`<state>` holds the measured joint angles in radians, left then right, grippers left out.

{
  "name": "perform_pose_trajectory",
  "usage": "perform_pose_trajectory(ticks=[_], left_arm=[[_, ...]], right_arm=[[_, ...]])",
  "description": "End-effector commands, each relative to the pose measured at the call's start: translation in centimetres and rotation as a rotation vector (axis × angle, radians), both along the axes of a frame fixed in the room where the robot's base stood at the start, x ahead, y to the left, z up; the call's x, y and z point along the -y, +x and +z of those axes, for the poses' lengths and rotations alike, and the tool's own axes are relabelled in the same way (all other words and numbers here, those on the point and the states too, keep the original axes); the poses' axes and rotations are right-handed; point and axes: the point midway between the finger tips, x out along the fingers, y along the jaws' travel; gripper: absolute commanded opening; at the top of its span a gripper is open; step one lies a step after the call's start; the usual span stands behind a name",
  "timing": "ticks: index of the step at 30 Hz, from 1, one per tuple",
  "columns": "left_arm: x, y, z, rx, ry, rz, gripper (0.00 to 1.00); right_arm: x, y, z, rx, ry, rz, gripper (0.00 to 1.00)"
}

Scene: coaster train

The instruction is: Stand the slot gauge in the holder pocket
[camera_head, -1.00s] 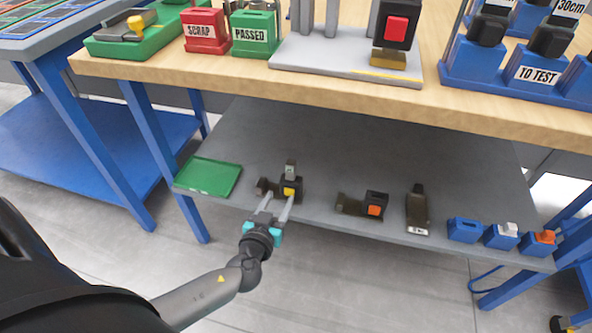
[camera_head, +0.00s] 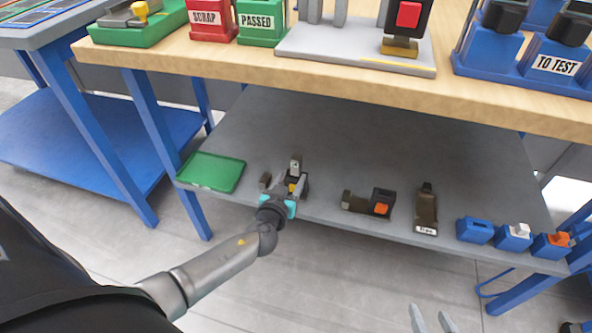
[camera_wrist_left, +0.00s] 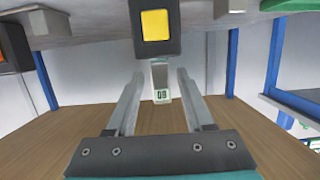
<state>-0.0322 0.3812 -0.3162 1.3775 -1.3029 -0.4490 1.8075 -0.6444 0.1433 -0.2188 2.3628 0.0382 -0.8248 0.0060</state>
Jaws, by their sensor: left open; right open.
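A small light grey tab with a printed label (camera_wrist_left: 160,84), possibly the slot gauge, stands upright in a black block with a yellow square (camera_wrist_left: 155,25). The tab also shows in the head view (camera_head: 295,165). My left gripper (camera_head: 292,186) is open at this block. In the inverted left wrist view its fingers (camera_wrist_left: 160,76) lie on either side of the tab, with gaps showing. A blue block with a dark, empty-looking slot (camera_head: 475,229), possibly the holder pocket, sits at the shelf's right. My right gripper (camera_head: 432,319) is open and empty at the bottom edge.
The grey shelf (camera_head: 330,150) lies under the wooden tabletop (camera_head: 230,68). A green tray (camera_head: 212,172) is left of the left gripper. A black block with an orange square (camera_head: 381,203), a dark upright-looking piece (camera_head: 426,208) and blue blocks with white (camera_head: 514,236) and orange (camera_head: 552,244) pieces are right.

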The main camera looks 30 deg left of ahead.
Motion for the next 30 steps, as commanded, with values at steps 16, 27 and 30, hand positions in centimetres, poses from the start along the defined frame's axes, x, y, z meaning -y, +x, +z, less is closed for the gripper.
perform_pose_trajectory(ticks=[16, 27, 30], left_arm=[[-0.07, 0.41, -0.07, 0.000, 0.000, 0.000, 0.53], [-0.04, 0.37, -0.14, 0.000, -0.001, -0.001, 0.53], [-0.04, 0.38, -0.09, 0.000, -0.001, -0.001, 0.53]], right_arm=[[-0.57, 0.29, 0.13, 0.043, 0.022, 0.006, 0.50], [-0.55, 0.29, -0.42, 0.043, 0.022, 0.006, 0.50], [-0.55, 0.30, -0.37, 0.043, 0.022, 0.006, 0.50]])
